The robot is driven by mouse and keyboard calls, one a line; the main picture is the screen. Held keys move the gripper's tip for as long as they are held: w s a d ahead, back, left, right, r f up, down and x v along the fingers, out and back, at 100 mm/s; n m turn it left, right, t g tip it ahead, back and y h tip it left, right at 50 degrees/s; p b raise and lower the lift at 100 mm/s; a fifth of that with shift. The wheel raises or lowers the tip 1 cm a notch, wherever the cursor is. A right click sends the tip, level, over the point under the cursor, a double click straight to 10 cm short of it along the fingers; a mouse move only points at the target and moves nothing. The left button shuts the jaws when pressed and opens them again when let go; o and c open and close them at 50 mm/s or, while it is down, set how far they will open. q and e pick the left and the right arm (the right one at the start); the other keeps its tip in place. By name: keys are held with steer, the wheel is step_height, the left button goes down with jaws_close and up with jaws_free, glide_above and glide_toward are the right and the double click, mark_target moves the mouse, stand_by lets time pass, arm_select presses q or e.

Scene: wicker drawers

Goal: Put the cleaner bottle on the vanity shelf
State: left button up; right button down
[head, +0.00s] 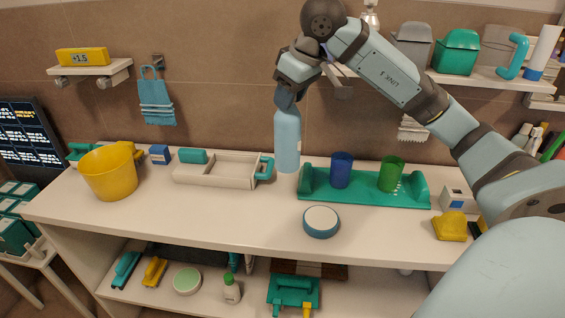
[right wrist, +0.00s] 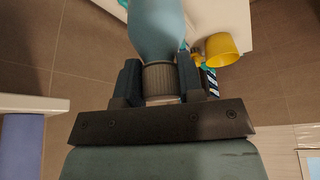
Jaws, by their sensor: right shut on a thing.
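The cleaner bottle (head: 287,141) is light blue and hangs upright in the head view, above the back of the white vanity counter. My right gripper (head: 287,97) is shut on its top end. In the right wrist view the bottle (right wrist: 158,28) shows with its grey ribbed neck between the two fingers of the gripper (right wrist: 160,82). The vanity's lower shelf (head: 208,305) shows under the counter with several things on it. A wall shelf (head: 487,76) is at the upper right, partly behind my arm. Which shelf is the vanity shelf I cannot tell. My left gripper is not in view.
On the counter (head: 240,220) stand a yellow bucket (head: 108,174), a white tray (head: 217,172), a green rack (head: 362,197) with blue and green cups, and a round blue-rimmed disc (head: 321,221). A small shelf (head: 92,70) is at left. The counter's front middle is clear.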

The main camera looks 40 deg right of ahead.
mark_target(289, 151)
step_height(289, 151, down, 14)
steer(key=shift+r+b, duration=0.15)
steer(key=shift+b, duration=0.45)
steer(key=c, duration=1.2)
jaws_free()
steer(key=shift+f+b, duration=0.25)
steer(key=shift+b, duration=0.05)
steer(key=o, duration=0.5)
steer(key=shift+r, duration=0.1)
steer(key=shift+c, duration=0.2)
steer(key=shift+r, duration=0.1)
